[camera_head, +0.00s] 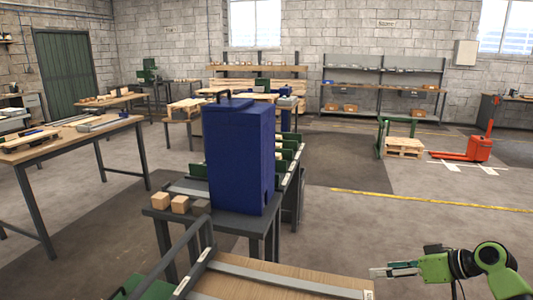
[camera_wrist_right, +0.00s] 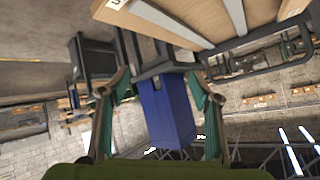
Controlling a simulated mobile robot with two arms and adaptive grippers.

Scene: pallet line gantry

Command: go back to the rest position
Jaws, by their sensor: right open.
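My right gripper (camera_head: 392,271) is at the lower right of the head view, beside the right end of a wood-topped bench. In the right wrist view its two fingers (camera_wrist_right: 160,92) stand wide apart with nothing held between them. That view is turned, with the bench at the top and a blue box beyond the fingers. My left gripper is not in view.
A tall blue box (camera_head: 238,155) stands on a dark table (camera_head: 225,222), with small wooden blocks (camera_head: 171,203) at its left. The wood-topped bench (camera_head: 270,287) is close in front. Open floor (camera_head: 400,230) lies to the right, with a red pallet jack (camera_head: 478,149) farther back.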

